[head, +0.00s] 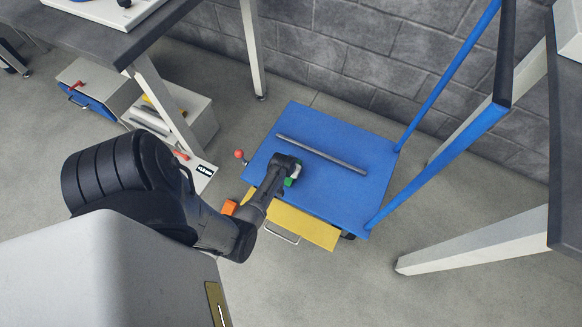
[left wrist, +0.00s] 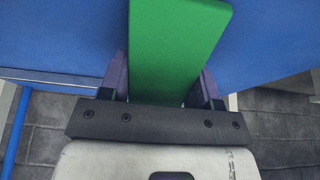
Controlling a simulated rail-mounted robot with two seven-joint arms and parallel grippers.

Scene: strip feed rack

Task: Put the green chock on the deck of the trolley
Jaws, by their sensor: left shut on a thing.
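The green chock (head: 289,183) shows as a small patch at my left gripper (head: 294,171), over the near-left part of the trolley's blue deck (head: 335,200). In the left wrist view the green chock (left wrist: 178,45) is a long flat-faced block between the two fingers of my left gripper (left wrist: 160,82), which is shut on it. The blue deck (left wrist: 60,35) fills the background on both sides there. I cannot tell whether the chock touches the deck. My gripper hides most of it in the head view. My right gripper is not in view.
A grey bar (head: 320,154) lies across the deck. Blue handle posts (head: 450,78) rise at the trolley's right. A red knob (head: 239,154) stands left. Dark-topped tables flank the trolley.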

